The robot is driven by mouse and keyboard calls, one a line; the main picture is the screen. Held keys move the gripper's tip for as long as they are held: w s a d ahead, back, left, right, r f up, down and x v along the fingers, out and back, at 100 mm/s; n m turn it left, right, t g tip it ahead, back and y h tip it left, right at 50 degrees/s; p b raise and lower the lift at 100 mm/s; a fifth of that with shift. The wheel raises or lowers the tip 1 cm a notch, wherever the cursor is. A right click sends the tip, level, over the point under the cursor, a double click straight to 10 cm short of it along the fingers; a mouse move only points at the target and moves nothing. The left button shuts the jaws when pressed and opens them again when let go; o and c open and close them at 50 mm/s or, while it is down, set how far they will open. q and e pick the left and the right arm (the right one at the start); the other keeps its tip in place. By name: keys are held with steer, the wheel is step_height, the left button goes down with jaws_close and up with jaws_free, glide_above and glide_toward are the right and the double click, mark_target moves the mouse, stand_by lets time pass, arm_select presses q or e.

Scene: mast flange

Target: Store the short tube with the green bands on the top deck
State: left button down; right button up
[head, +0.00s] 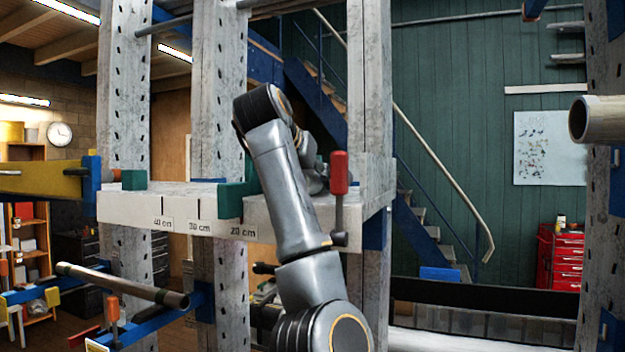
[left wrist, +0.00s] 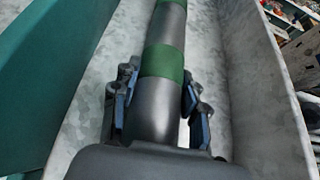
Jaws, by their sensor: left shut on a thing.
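The short tube (left wrist: 160,105), dark grey with green bands, runs lengthwise through the left wrist view. My left gripper (left wrist: 160,84) is shut on it, with a finger on each side near a green band. The tube lies along a grey channel between a green divider (left wrist: 55,60) and a pale wall (left wrist: 262,85). I cannot tell whether it touches the channel floor. In the head view my left gripper (head: 316,178) is mostly hidden behind my arm, over the grey deck (head: 180,200) marked 40, 30 and 20 cm. The tube is hidden there. My right gripper is not in view.
A red-handled lever (head: 339,175) stands at the deck's front right, close to my arm. Grey perforated posts (head: 217,90) rise around the deck. A long tube (head: 120,284) rests on lower blue arms at left. Another pipe end (head: 598,119) juts in at right.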

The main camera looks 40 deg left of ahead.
arm_select(q)
steer(key=c, duration=0.6)
jaws_free()
steer(key=v, duration=1.2)
